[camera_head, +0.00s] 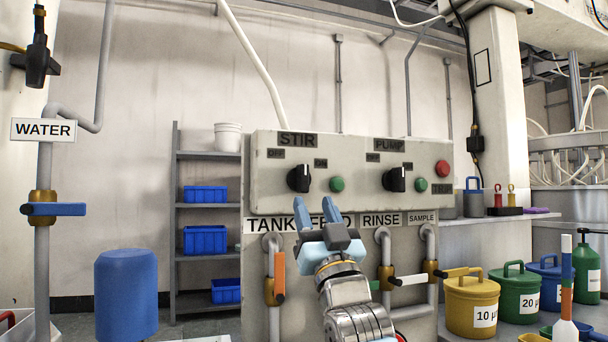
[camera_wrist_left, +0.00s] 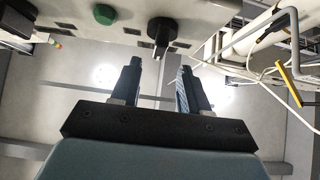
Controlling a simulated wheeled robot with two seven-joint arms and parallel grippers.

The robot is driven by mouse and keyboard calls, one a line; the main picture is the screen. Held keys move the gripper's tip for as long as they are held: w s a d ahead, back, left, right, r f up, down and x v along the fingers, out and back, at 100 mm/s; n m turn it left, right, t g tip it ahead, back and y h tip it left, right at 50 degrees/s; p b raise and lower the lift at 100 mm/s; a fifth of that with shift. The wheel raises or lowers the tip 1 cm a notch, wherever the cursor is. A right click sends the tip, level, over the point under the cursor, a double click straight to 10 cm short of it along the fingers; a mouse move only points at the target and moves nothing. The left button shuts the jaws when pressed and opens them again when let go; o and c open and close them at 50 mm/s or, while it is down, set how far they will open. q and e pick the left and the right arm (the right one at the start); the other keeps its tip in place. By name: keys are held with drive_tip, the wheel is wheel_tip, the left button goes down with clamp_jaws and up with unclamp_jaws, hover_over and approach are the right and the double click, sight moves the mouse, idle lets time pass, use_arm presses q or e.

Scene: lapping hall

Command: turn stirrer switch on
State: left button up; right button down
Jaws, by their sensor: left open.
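The stirrer switch (camera_head: 299,179) is a black rotary knob under the STIR label on the grey control panel (camera_head: 350,200). OFF is marked at its upper left and ON at its upper right; which mark it points to is too small to tell. My left gripper (camera_head: 318,208) has its blue fingers open and empty, just below and slightly right of the knob in the head view. In the left wrist view the stirrer switch (camera_wrist_left: 161,32) lies ahead of the spread fingertips (camera_wrist_left: 160,72), roughly between them and apart from them. My right gripper is not in view.
A green button (camera_head: 337,184) sits right of the stirrer switch. The similar PUMP knob (camera_head: 394,179) and a red button (camera_head: 442,168) are further right. Pipes with an orange-handled valve (camera_head: 279,272) and a white-handled valve (camera_head: 408,280) run below the panel.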

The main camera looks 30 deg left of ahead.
sight(305, 182)
use_arm(q)
drive_tip(key=p+x, duration=0.2)
drive_tip(key=x, duration=0.5)
drive_tip(key=shift+w+a+r, duration=0.1)
drive_tip(key=shift+w+r, duration=0.05)
drive_tip(key=shift+r, duration=0.05)
clamp_jaws()
